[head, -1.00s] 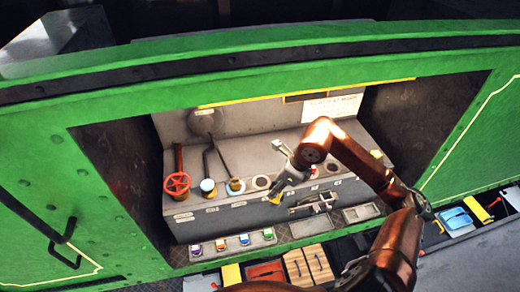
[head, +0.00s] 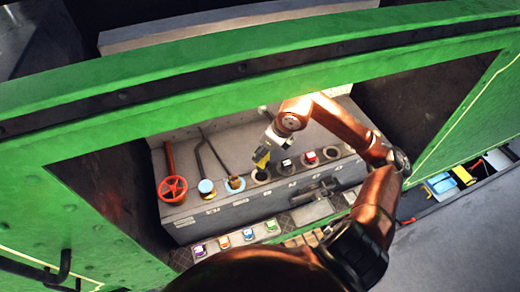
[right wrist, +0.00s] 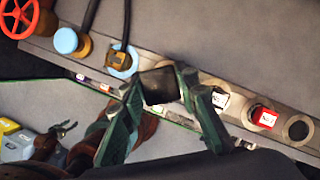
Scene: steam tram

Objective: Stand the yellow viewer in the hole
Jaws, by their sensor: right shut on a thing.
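The yellow viewer (head: 262,158) is held by my right gripper (head: 268,142) above the grey console, in line with an open round hole (head: 262,178). The viewer looks slightly tilted, and I cannot tell whether its lower end touches the hole. In the right wrist view, the green fingers of my right gripper (right wrist: 163,88) are closed on both sides of the viewer, whose dark square end (right wrist: 160,86) faces the camera. The hole is hidden behind it there. My left gripper is not in view.
Left of the hole stand a blue-collared lever (head: 236,184), another lever with a blue cap (head: 206,188) and a red handwheel (head: 172,189). Right of it are a white-labelled piece (head: 286,165), a red piece (head: 310,157) and an empty hole (head: 330,154). The green wall (head: 100,190) frames the opening.

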